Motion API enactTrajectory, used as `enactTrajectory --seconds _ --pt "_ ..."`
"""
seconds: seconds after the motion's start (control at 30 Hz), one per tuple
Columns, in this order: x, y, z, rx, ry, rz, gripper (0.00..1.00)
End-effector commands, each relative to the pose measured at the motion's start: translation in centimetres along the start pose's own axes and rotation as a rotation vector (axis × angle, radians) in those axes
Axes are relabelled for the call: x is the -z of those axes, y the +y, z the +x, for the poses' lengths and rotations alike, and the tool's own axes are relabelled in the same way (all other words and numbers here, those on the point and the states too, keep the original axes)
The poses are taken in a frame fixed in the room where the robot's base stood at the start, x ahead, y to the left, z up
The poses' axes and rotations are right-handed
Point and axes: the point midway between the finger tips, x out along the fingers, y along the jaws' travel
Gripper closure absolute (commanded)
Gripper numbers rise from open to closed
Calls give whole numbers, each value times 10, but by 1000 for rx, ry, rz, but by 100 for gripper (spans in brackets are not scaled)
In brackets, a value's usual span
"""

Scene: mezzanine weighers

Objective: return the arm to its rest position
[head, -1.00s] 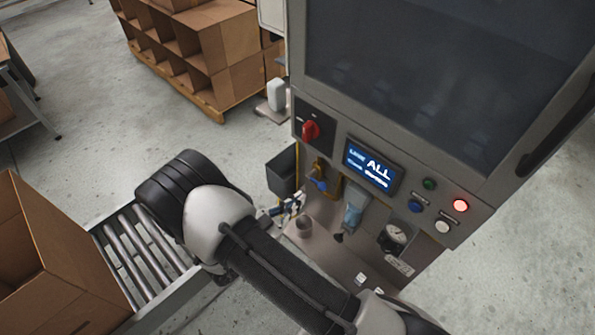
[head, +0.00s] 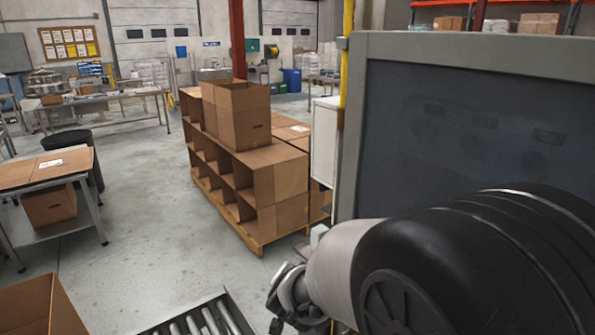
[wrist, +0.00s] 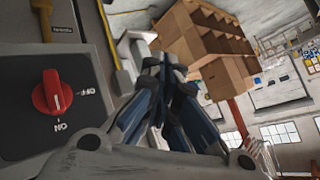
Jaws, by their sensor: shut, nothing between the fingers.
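My gripper shows in the wrist view (wrist: 165,88), with its blue-grey fingers together and nothing between them. In the head view my arm is raised and folded close to the camera at lower right, and part of my wrist shows at its left end; the fingertips are not clear there. The machine cabinet (head: 350,130) with its dark window stands behind the arm. In the wrist view a red rotary switch (wrist: 52,92) on a dark plate is to the left of my gripper, apart from it.
Cardboard boxes (head: 275,185) stand stacked on a pallet left of the cabinet. A roller conveyor (head: 205,318) and an open carton (head: 45,308) are at the lower left. A table (head: 45,170) stands farther left. The floor between table and pallet is clear.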

Motion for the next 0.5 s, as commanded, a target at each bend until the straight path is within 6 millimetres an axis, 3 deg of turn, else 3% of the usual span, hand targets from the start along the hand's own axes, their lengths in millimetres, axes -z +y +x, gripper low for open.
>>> enactTrajectory --seconds 0.03,0.1,0.23,0.37,0.5 --pt "12 -5 -25 41 -37 -29 100" --pt "17 -6 -57 81 -98 -89 100" --pt "19 9 -118 115 -199 -221 100" --pt "14 46 -178 91 -282 -365 100" --pt "3 102 -236 2 -356 -504 100"
